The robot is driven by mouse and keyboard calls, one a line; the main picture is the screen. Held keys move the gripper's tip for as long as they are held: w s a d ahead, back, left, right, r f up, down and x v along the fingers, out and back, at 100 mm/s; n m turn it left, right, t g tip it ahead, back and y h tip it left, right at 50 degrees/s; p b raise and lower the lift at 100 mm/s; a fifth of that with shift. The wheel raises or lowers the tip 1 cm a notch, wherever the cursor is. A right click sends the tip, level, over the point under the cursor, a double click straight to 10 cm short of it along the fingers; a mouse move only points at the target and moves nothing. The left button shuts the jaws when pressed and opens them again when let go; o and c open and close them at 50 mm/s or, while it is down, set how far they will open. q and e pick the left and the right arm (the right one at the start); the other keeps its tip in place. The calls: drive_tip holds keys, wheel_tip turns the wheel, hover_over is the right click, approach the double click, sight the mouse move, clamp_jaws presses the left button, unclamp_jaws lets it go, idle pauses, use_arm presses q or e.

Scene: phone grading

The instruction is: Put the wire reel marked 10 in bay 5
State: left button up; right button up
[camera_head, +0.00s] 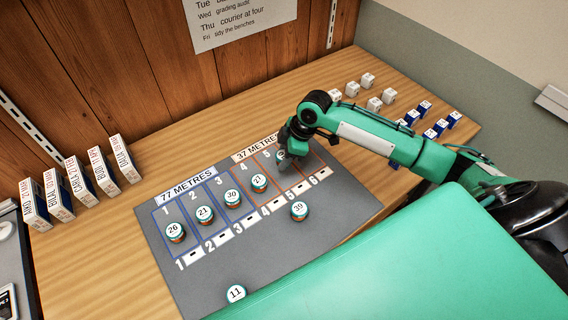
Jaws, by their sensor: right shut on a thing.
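A grey mat (190,277) on the bench has numbered bays in a row, with blue outlines on the left and orange-red ones on the right. My right gripper (286,160) reaches in from the right and is shut on a wire reel (281,155) at bay 5 (284,177). The gripper covers most of that reel, so its number cannot be read and I cannot tell whether it touches the mat. Reels 26 (175,233), 21 (205,216), 30 (232,198) and one that looks like 27 (259,183) stand in bays 1 to 4. My left gripper is out of view.
Reel 39 (299,211) stands in front of the row, near bays 5 and 6. Reel 11 (235,294) is at the mat's front. Several labelled boxes (82,182) stand at left. White cubes (374,104) and blue ones (429,134) sit at back right.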

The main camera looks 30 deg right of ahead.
sight(284, 173)
drive_tip(key=shift+f, duration=2.45)
drive_tip(key=shift+f, duration=0.1)
drive_tip(key=o, duration=1)
drive_tip(key=shift+c, duration=0.2)
drive_tip(key=v, duration=1.2)
drive_tip(key=shift+b, duration=0.4)
